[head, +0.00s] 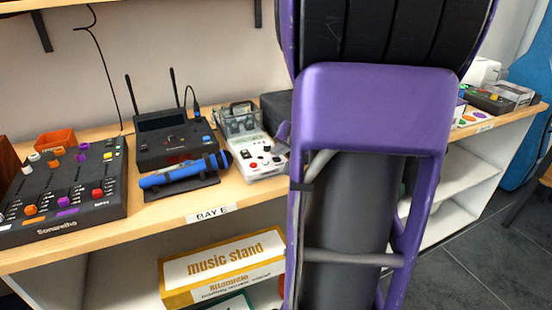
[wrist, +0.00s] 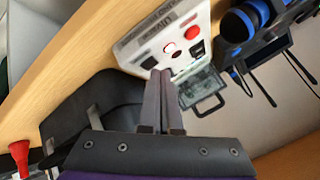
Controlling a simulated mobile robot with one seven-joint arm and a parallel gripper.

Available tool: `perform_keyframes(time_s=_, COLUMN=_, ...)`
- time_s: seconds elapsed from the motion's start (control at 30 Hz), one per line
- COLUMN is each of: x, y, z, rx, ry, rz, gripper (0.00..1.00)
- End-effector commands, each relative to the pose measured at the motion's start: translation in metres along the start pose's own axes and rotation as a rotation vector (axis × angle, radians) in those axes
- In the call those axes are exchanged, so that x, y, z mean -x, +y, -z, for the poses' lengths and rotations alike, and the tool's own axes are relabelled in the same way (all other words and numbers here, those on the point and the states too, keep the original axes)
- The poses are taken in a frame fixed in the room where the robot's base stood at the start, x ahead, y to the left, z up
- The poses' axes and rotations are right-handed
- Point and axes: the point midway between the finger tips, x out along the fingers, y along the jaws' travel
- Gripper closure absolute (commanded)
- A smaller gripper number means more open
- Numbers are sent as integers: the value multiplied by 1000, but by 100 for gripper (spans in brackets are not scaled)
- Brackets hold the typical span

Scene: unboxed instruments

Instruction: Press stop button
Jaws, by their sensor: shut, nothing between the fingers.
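A white and grey instrument (head: 262,167) with a clear-lidded back part stands on the shelf in the head view, left of my arm. The labels are too small to tell which is the stop button. My gripper (wrist: 161,73) is shut and empty. Its fingertips point at the instrument and appear near the panel's edge; whether they touch cannot be told.
A blue microphone (head: 184,172) and a black receiver with antennas (head: 172,143) stand left of the instrument. A mixer (head: 70,190) sits further left. A black case (wrist: 85,110) lies on the other side. The wooden shelf front (wrist: 70,55) has bare room.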

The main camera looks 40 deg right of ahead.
Motion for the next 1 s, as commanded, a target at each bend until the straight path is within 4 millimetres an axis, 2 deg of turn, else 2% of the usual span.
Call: perform_keyframes(time_s=1.0, x=-4, y=3, z=-3, rx=0, ry=-1, rz=0, gripper=100)
